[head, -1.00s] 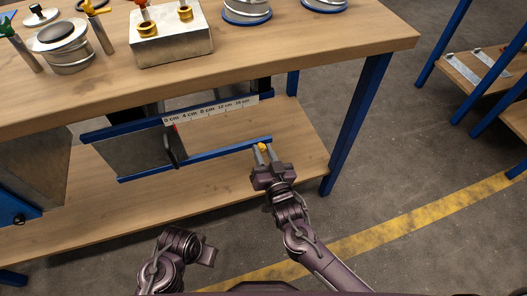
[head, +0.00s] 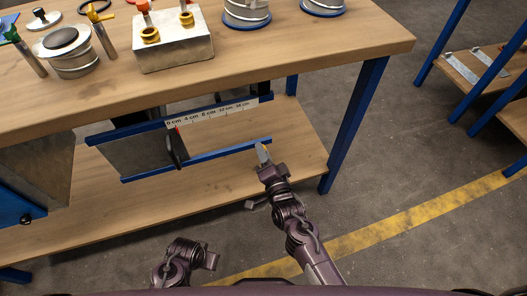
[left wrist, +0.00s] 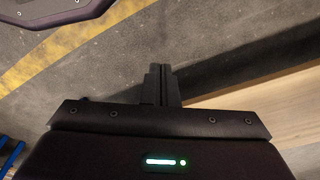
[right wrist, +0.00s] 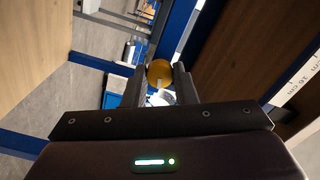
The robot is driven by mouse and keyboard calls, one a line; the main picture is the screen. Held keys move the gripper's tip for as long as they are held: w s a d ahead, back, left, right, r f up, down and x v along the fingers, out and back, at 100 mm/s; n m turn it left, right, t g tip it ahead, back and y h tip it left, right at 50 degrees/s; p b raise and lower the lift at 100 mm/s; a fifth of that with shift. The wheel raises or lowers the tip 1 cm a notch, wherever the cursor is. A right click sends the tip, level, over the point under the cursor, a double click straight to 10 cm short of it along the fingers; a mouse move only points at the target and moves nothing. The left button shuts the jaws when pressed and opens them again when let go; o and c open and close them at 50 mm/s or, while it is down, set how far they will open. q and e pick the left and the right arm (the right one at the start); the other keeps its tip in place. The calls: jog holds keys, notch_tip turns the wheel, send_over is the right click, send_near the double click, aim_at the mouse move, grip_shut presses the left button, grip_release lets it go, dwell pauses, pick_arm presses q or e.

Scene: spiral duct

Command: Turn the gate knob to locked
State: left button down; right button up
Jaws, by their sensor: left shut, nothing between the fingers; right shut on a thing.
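The gate knob (right wrist: 159,73) is a round yellow-orange knob with a pale mark on its lower edge, seen between my right fingertips in the right wrist view. My right gripper (head: 262,154) is shut on it at the right end of the gate's lower blue rail (head: 225,159). In the head view the fingers hide the knob. The gate has a grey panel (head: 135,152), a black upright with a red pointer (head: 179,146), and a centimetre scale (head: 210,113) on the upper rail. My left gripper (left wrist: 160,84) is shut and empty, low in front of the bench.
The wooden bench top (head: 270,70) overhangs the gate and carries a metal block with valves (head: 175,45) and several duct fittings. A lower shelf (head: 240,190) lies beneath. A blue leg (head: 356,125) stands right of my right gripper. The floor in front is open.

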pick_arm(q)
jog(key=shift+s+a+f, duration=0.1)
jog(key=shift+f, duration=0.4)
pick_arm(e)
jog(key=shift+m, duration=0.6)
pick_arm(q)
jog(key=shift+s, duration=0.1)
pick_arm(e)
jog(key=o, duration=1)
jog(key=shift+s, duration=0.1)
pick_arm(q)
jog(key=f, duration=0.1)
jog(key=f+p, duration=0.1)
jog(key=shift+s+a+f, duration=0.3)
jog(key=shift+a, duration=0.05)
pick_arm(e)
jog(key=v, duration=0.7)
jog(key=shift+s, duration=0.3)
